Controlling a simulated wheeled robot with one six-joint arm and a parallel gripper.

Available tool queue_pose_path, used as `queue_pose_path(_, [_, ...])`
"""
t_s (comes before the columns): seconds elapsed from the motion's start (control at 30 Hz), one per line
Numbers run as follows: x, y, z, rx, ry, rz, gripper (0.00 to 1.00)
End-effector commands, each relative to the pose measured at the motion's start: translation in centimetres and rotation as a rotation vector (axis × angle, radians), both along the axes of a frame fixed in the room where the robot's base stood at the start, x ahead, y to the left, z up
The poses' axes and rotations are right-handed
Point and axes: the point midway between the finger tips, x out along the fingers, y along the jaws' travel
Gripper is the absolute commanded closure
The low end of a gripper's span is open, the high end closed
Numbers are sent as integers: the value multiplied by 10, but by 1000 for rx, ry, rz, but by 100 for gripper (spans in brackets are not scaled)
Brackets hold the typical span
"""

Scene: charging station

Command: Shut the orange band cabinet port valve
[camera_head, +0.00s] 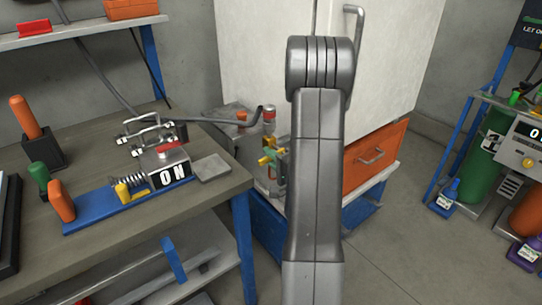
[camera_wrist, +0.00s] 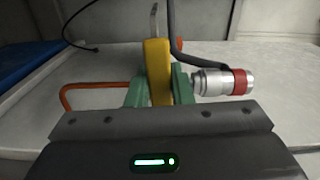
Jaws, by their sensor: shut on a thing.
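A yellow valve handle (camera_wrist: 157,68) stands upright in the middle of the wrist view. My gripper (camera_wrist: 159,90) has its green fingers on both sides of it and is shut on it. A metal connector with a red band (camera_wrist: 240,82) lies just right of the fingers. In the head view, yellow valve parts (camera_head: 268,158) show beside my arm, low at the cabinet's left side. My arm hides much of that area, and I cannot make out an orange band on the valve.
The white cabinet (camera_head: 255,60) has an orange drawer (camera_head: 376,155) right of my arm. A workbench (camera_head: 100,240) with a blue-based fixture (camera_head: 95,212) stands at left. A green cylinder (camera_head: 478,165) and bottles stand at right. Floor between is clear. An orange loop (camera_wrist: 75,90) shows left of my gripper.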

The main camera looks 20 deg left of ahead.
Motion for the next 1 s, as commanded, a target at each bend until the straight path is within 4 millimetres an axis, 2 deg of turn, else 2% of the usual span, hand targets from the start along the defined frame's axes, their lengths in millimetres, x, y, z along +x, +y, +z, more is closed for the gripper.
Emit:
queue_pose_path(0.7, [0, 0, 3, 50, 62, -2, 100])
queue_pose_path(0.73, [0, 0, 4, 50, 62, -2, 78])
queue_pose_path(0.83, [0, 0, 4, 49, 62, -1, 58])
queue_pose_path(1.0, [0, 0, 3, 49, 61, -1, 58])
